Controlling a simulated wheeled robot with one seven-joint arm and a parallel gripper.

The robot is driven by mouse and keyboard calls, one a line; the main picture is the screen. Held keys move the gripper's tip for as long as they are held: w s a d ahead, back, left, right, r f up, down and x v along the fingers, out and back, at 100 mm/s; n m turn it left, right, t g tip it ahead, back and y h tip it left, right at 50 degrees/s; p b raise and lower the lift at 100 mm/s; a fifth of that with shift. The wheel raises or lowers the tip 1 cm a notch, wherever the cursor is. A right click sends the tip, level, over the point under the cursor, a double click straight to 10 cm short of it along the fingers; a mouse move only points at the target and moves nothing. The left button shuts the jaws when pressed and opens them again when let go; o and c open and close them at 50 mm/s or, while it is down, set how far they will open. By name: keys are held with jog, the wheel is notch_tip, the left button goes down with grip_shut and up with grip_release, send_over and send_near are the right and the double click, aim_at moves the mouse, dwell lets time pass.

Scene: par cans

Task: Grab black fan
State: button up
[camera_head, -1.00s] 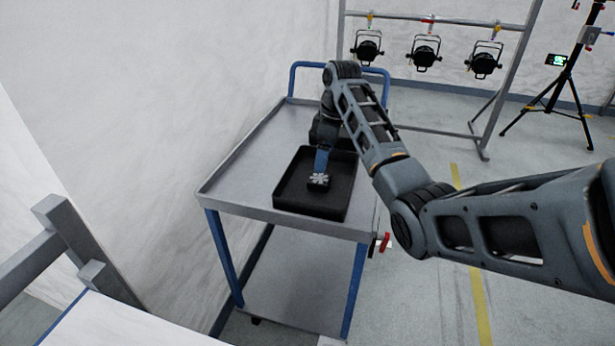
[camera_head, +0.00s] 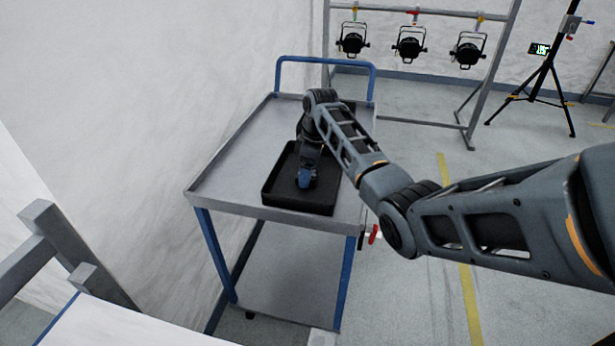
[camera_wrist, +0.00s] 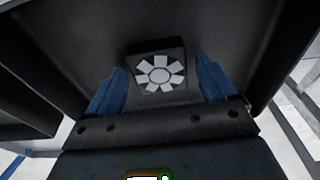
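The black fan (camera_wrist: 158,67) shows in the wrist view as a small dark square block with a pale bladed rotor on its face. It lies in the black tray (camera_head: 277,189) on the trolley. My gripper (camera_wrist: 162,78) is open in the wrist view, with one blue finger to the left and one to the right of the fan. Gaps show between the fan and both fingers. In the head view my gripper (camera_head: 306,181) points down into the tray and hides the fan.
The grey trolley (camera_head: 228,172) has a raised rim and a blue handle (camera_head: 325,60) at its far end. The trolley top left of the tray is clear. A white wall stands close on the left. A rack with hanging lamps (camera_head: 409,45) stands behind.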

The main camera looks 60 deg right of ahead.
jog(key=c, duration=0.9)
jog(key=shift+r, duration=0.15)
jog(key=shift+c, duration=0.2)
